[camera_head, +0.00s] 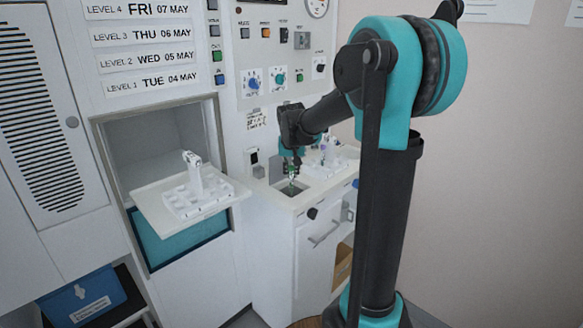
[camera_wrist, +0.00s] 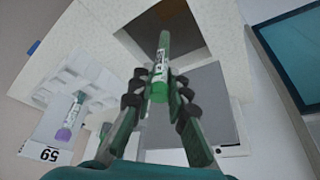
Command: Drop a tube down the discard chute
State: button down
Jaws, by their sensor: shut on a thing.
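My gripper (camera_head: 291,165) is shut on a green-capped tube (camera_wrist: 161,60) with a white label. In the wrist view my gripper (camera_wrist: 158,87) has a finger on either side of the tube, near its green cap. The tube's far end points toward the dark square opening of the chute (camera_wrist: 186,32). In the head view the tube (camera_head: 291,174) hangs roughly upright over the square opening (camera_head: 296,188) in the white counter. I cannot tell whether its lower end is inside the opening.
A white rack (camera_head: 343,172) stands on the counter right of the opening; a purple-capped tube (camera_wrist: 66,130) is in it, near a tag reading 59. A pulled-out tray (camera_head: 150,206) with another rack is at left. A control panel (camera_head: 270,70) rises behind.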

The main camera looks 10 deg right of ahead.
jog(key=shift+f, duration=0.1)
jog(key=c, duration=1.4)
grip_release()
jog(key=v, duration=1.2)
jog(key=shift+n+y, duration=0.3)
jog(key=shift+n, duration=0.6)
jog(key=s+d+f, duration=0.1)
jog(key=s+f, duration=0.7)
jog(key=s+d+f, duration=0.2)
jog(key=s+f, duration=0.6)
jog(key=s, duration=0.1)
jog(key=s+d+f, duration=0.1)
jog(key=s+f, duration=0.8)
jog(key=shift+d, duration=0.3)
